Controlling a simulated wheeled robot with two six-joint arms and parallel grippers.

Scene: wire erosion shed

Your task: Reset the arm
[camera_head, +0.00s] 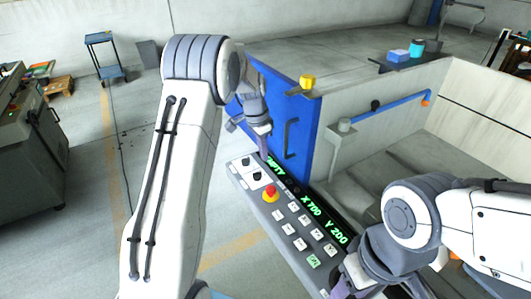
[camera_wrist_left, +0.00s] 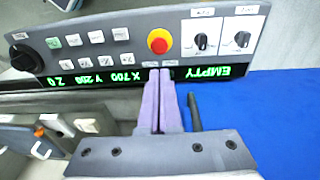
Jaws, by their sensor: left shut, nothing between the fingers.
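My left arm rises through the middle of the head view, and its left gripper (camera_head: 266,150) hangs by the far end of the control panel, in front of the blue door (camera_head: 300,120). In the left wrist view the purple fingers (camera_wrist_left: 159,75) are shut together and empty, tips over the display strip below the red stop button (camera_wrist_left: 160,41). I cannot tell whether they touch the panel. My right arm comes in from the right. Its right gripper (camera_head: 341,288) is mostly hidden at the bottom edge beside the panel.
The control panel (camera_head: 255,207) carries white keys, a green key (camera_head: 313,261), dark knobs and a display reading EMPTY, X 700, Y 200. The door has a dark handle (camera_head: 290,139). A walled tank with a blue bar (camera_head: 390,108) lies right.

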